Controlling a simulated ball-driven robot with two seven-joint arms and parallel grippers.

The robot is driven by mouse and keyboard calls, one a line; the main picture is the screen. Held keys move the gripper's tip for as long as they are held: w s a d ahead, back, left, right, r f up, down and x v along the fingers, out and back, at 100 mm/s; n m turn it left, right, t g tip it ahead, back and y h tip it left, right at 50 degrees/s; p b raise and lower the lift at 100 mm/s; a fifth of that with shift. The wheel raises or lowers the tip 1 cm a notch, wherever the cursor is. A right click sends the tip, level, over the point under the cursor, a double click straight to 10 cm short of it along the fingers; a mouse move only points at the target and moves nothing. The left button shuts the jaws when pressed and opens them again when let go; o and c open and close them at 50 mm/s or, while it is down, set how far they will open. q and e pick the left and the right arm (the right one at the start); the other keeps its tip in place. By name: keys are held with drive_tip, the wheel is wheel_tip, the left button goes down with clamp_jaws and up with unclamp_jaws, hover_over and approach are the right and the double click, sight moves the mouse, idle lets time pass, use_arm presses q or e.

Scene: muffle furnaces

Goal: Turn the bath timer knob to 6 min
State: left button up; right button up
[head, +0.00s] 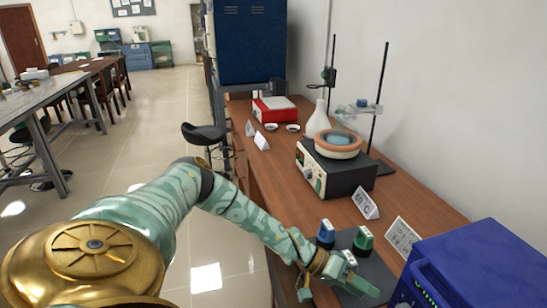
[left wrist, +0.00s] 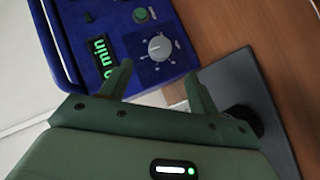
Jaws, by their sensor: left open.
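The bath timer knob (left wrist: 158,47) is a grey dial with a pointer, set among tick marks on the blue unit's panel in the left wrist view. A green display (left wrist: 100,58) beside it reads "min"; its number is hard to read. In the head view the blue unit (head: 480,258) stands at the lower right, and its knob cannot be made out there. My left gripper (head: 335,272) is open, just left of the unit. In the left wrist view the knob lies ahead of the open left fingers (left wrist: 158,72), apart from them. My right gripper is out of view.
A green button (left wrist: 142,14) sits near the knob. A dark mat (head: 375,270) with a blue-topped block (head: 326,233) and a green-topped block (head: 363,240) lies beside the unit. A label card (head: 403,237) stands behind. A hotplate (head: 335,172) is farther back on the bench.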

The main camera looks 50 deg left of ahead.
use_arm(q)
drive_tip(key=p+v, duration=0.2)
drive_tip(key=v, duration=0.5)
drive_tip(key=s+d+f+m+g, duration=0.1)
drive_tip(key=s+d+f+m, duration=0.15)
drive_tip(key=d, duration=0.65)
drive_tip(key=s+d+f+m, duration=0.1)
drive_tip(key=d+m, duration=0.3)
drive_tip(key=d, duration=0.5)
drive_tip(key=s+d+r+m+t+y, duration=0.25)
drive_tip(key=d+r+t, duration=0.2)
drive_tip(key=d, duration=0.55)
drive_tip(key=s+a+f+g+y, duration=0.1)
drive_tip(key=s+a+y, duration=0.25)
drive_tip(key=a, duration=0.45)
drive_tip(key=s+a+y, duration=0.2)
drive_tip(key=a+y, duration=0.2)
drive_tip(key=a, duration=0.3)
drive_tip(key=s+a+f+g+y, duration=0.1)
drive_tip(key=s+a+y, duration=0.25)
drive_tip(key=a, duration=0.45)
drive_tip(key=s+f+g, duration=0.1)
drive_tip(key=s+f, duration=0.1)
drive_tip(key=f, duration=0.4)
drive_tip(key=s+a+f+g, duration=0.1)
drive_tip(key=s+f+g, duration=0.1)
drive_tip(key=f, duration=0.5)
drive_tip(key=shift+s+a+f+n+y+p, duration=0.15)
drive_tip(key=shift+s+a+n+y+p, duration=0.15)
drive_tip(key=shift+n+y+p, duration=0.15)
